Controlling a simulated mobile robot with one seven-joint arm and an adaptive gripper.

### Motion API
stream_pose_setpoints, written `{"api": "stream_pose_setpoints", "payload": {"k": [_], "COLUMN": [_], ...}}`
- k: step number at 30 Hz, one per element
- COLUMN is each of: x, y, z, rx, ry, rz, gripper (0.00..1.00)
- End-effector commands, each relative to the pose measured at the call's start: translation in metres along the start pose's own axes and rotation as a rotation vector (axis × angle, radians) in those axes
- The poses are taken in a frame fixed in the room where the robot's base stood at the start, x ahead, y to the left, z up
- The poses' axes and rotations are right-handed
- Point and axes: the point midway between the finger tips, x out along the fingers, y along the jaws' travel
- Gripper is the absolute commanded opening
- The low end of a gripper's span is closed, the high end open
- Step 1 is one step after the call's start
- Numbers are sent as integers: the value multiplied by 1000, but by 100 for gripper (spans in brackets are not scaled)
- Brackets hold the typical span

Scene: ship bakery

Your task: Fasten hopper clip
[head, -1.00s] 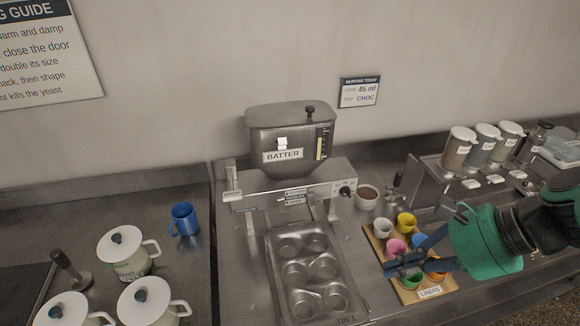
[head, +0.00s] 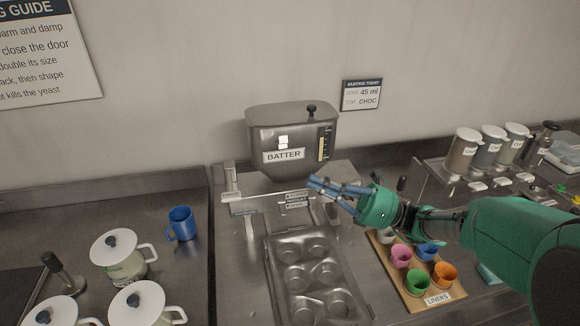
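The grey metal hopper (head: 290,120) labelled BATTER stands at the back middle in the head view. A small white clip-like piece (head: 283,142) sits on its front, above the label; whether it is fastened is too small to tell. My gripper (head: 314,184) is to the lower right of the hopper, its blue fingers pointing left in front of the dispenser stand (head: 240,205). The fingers look apart from the clip and hold nothing that I can see. Their angle hides whether they are open. The stand's right side is hidden behind my gripper.
A muffin tin (head: 272,262) lies below the hopper. A board of coloured liner cups (head: 418,300) lies to its right, partly under my arm. White lidded pots (head: 118,250) and a blue mug (head: 181,223) stand left. Topping jars (head: 490,145) stand back right.

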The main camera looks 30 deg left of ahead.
Motion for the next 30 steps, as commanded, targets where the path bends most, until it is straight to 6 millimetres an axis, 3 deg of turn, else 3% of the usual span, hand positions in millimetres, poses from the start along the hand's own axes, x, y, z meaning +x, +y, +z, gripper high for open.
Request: {"api": "stream_pose_setpoints", "payload": {"k": [3,10,30], "x": [-5,-16,-18], "y": [-24,-47,-52], "z": [-9,-18,-18], "rx": [86,183,205], "ry": [-114,-255,-289], "rz": [30,74,85], "gripper": [0,0,0]}}
